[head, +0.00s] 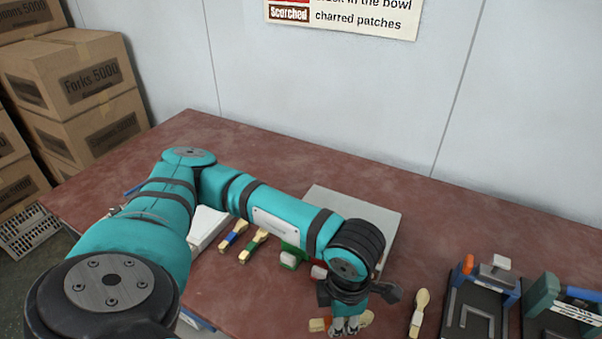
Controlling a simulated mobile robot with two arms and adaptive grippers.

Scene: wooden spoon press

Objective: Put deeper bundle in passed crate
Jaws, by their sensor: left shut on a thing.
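My left gripper (345,328) is low at the front of the table, shut on a light wooden piece (318,324). The gripper hides most of that piece, so I cannot tell whether it is a single spoon or a bundle. A bundle of wooden spoons with a blue band (233,237) lies left of my forearm. A bundle with a green band (254,245) lies beside it, to the right. A loose wooden spoon (419,312) lies right of the gripper. I cannot make out which container is the passed crate. My right gripper is out of view.
The red table's (490,225) back right is clear.

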